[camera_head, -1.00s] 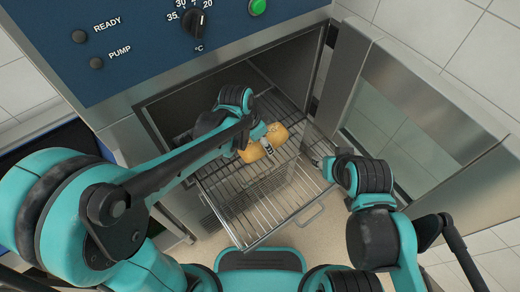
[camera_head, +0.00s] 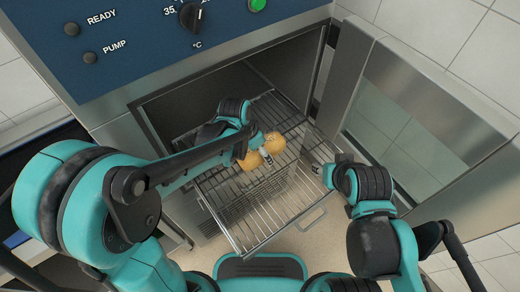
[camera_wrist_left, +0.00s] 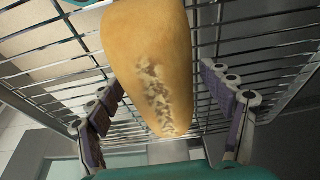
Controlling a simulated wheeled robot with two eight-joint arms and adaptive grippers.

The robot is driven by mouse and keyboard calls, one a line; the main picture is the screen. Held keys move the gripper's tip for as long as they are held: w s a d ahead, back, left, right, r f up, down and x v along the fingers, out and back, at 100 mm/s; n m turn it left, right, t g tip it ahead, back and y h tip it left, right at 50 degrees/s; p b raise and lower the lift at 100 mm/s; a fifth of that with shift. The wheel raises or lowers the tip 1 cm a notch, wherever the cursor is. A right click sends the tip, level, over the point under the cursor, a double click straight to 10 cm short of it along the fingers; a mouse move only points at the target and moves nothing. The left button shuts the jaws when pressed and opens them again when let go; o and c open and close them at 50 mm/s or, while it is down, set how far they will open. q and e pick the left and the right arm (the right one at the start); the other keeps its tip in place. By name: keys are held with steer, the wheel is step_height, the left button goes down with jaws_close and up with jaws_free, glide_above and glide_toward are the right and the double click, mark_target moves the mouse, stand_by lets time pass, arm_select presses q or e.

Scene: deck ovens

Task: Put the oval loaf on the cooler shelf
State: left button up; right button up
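The oval loaf (camera_head: 273,143) is golden brown with a floury patch and appears over the pulled-out wire rack (camera_head: 262,215). My left gripper (camera_head: 262,156) reaches in from the left and covers the loaf's middle. In the left wrist view the loaf (camera_wrist_left: 150,60) lies between the two finger pads (camera_wrist_left: 165,100). Rack bars show in a gap between the loaf and the right pad; the left pad is very close to it, and contact is unclear. My right gripper (camera_head: 332,170) is beside the rack's right edge, its finger opening too small to judge. No cooler shelf is identifiable.
The rack extends from the open oven chamber (camera_head: 172,110) below the blue control panel (camera_head: 130,40). An open glass door (camera_head: 400,140) stands at the right, close to my right arm. The front part of the rack is bare.

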arm_select(q)
steer(key=shift+r, duration=0.1)
steer(key=shift+r+p, duration=0.3)
steer(key=shift+r, duration=0.05)
steer(key=p+v, duration=0.4)
steer(key=v, duration=0.7)
steer(key=shift+s+a+r, duration=0.15)
steer(key=shift+r, duration=0.05)
